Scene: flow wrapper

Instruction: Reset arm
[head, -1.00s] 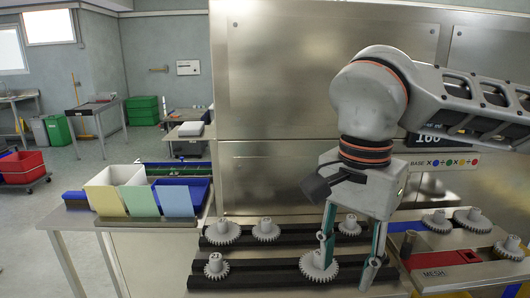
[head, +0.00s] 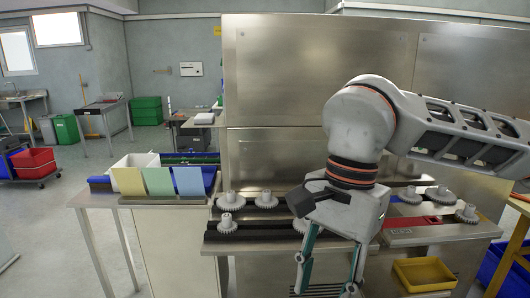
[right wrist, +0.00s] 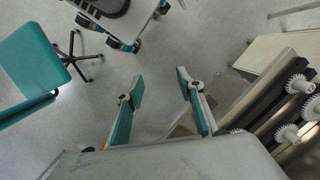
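My right arm comes in from the right in the head view, and its gripper (head: 328,284) points down with its two teal fingers apart. In the right wrist view, the right gripper (right wrist: 160,84) is open with only bare floor between its fingertips. It hangs in front of the black gear rack (head: 255,235), holding nothing. White gears (head: 227,222) stand on the rack, and one is partly hidden behind the gripper. Gears (right wrist: 287,134) also show at the right edge of the right wrist view. My left gripper is not in view.
Yellow, green and blue panels front white bins (head: 128,181) on the left side table. A yellow tray (head: 425,274) and a red part (head: 411,222) are at the right. A teal chair (right wrist: 30,58) stands on the floor. Open floor lies at the left.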

